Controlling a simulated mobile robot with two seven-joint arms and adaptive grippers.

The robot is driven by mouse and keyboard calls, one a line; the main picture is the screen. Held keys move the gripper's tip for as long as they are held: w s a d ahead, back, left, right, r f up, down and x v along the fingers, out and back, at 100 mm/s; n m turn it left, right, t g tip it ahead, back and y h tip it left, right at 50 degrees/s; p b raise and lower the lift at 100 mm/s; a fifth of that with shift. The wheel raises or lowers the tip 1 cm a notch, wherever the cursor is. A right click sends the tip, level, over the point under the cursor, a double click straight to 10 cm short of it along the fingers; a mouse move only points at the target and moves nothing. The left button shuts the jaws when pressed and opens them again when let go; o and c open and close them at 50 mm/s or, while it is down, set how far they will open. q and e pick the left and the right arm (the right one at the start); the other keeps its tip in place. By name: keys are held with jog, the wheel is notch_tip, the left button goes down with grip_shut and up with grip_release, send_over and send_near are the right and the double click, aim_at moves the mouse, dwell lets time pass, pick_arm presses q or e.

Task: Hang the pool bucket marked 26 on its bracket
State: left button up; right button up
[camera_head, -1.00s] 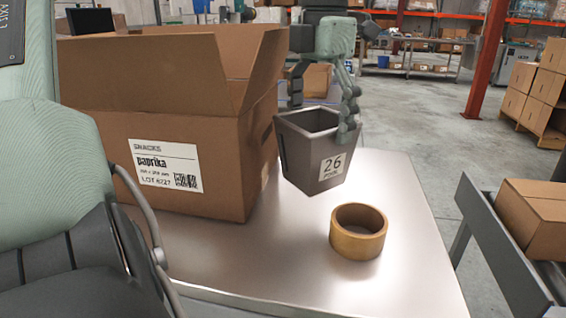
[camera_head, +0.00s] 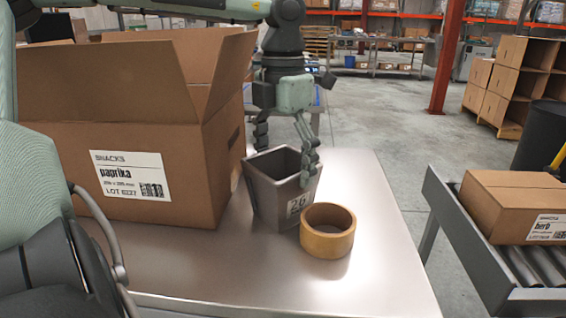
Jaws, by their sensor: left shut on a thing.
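The grey tapered pool bucket (camera_head: 272,198) with a pale label reading 26 is upright at the middle of the metal table. My left gripper (camera_head: 285,150) reaches down from above, with its arm coming in along the top from the left. Its fingers are at the bucket's rim, one at the far left and one at the right side, shut on the bucket. The roll of tape hides the bucket's lower right corner. I cannot tell whether the bucket's base touches the table. No bracket can be made out. My right gripper is not in view.
A large open carton (camera_head: 150,190) labelled paprika stands close to the bucket's left. The brown tape roll (camera_head: 327,242) is at its front right. The metal table's (camera_head: 385,225) right part is bare. A roller conveyor (camera_head: 470,235) with a carton (camera_head: 510,205) is at the right.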

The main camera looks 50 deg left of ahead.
pick_arm(q)
jog(key=o, duration=1.1)
jog(key=shift+o, duration=1.1)
notch_tip(320, 180, up, 12)
jog(key=shift+s+f+n+y+b, duration=0.1)
jog(key=shift+f+n+y+b, duration=0.5)
jog(key=shift+f+n, duration=1.9)
jog(key=shift+f+n+y+b, duration=0.3)
jog(key=shift+f+n+y, duration=0.85)
jog(key=shift+n, duration=2.35)
jog(key=shift+s+f+n+y+b, duration=0.1)
jog(key=shift+f+n+y+b, duration=0.35)
jog(key=shift+f+n, duration=2.2)
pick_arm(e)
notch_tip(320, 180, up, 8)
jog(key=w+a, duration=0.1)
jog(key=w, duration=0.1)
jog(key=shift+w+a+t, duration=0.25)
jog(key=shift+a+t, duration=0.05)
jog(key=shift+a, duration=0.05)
